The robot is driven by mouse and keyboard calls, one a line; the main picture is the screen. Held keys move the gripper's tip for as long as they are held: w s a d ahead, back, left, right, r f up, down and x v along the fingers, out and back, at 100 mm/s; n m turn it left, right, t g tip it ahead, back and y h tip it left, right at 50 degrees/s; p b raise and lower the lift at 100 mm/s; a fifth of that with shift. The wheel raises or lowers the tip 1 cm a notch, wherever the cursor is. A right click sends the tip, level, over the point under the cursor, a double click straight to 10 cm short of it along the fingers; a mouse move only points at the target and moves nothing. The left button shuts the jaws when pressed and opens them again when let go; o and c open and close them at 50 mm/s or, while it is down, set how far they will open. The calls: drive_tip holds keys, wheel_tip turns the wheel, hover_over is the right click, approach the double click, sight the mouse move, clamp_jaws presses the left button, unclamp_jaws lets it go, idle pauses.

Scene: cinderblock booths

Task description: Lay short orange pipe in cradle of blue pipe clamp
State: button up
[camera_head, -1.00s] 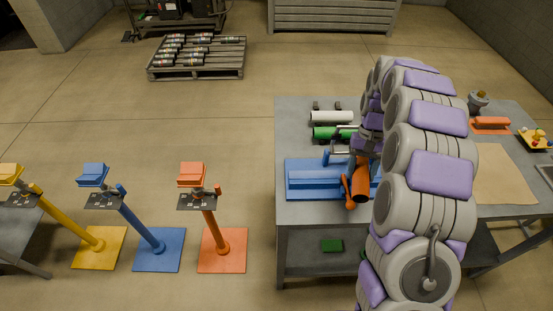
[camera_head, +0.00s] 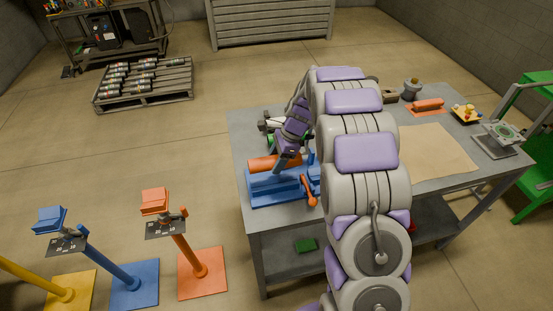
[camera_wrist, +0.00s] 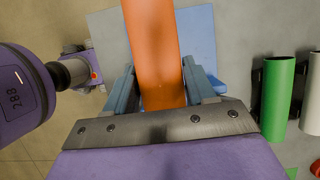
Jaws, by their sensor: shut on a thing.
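The short orange pipe (camera_head: 268,163) is held by my gripper (camera_head: 287,163), with its free end reaching left over the blue pipe clamp (camera_head: 268,190). In the head view it lies roughly along the clamp's long body; I cannot tell whether it touches the cradle. In the wrist view the orange pipe (camera_wrist: 155,50) runs up from between the two fingers of my gripper (camera_wrist: 160,92). Part of the blue clamp (camera_wrist: 197,35) shows behind it. The clamp's orange handle (camera_head: 309,191) is at its right end. My arm hides part of the clamp's right side.
A green pipe (camera_wrist: 278,95) and a white pipe (camera_wrist: 312,95) rest beside the clamp. The grey table (camera_head: 243,130) also bears a tan mat (camera_head: 432,152) and an orange holder (camera_head: 428,106). Orange (camera_head: 200,272) and blue (camera_head: 134,285) stands are on the floor at left.

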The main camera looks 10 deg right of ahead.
drive_tip(key=shift+a+f+b, duration=0.35)
drive_tip(key=shift+f+b, duration=0.05)
drive_tip(key=shift+f, duration=0.1)
drive_tip(key=shift+a+f+b, duration=0.15)
drive_tip(key=shift+f+b, duration=0.55)
drive_tip(key=shift+f, duration=0.05)
drive_tip(key=f+b, duration=0.1)
drive_tip(key=f, duration=0.1)
drive_tip(key=f+b, duration=0.1)
drive_tip(key=b, duration=0.1)
drive_tip(key=shift+d+f, duration=0.35)
drive_tip(key=shift+d, duration=0.05)
drive_tip(key=shift+x, duration=0.9)
drive_tip(key=shift+s+d+f, duration=0.1)
drive_tip(key=shift+d+f, duration=0.05)
drive_tip(key=shift+f, duration=0.05)
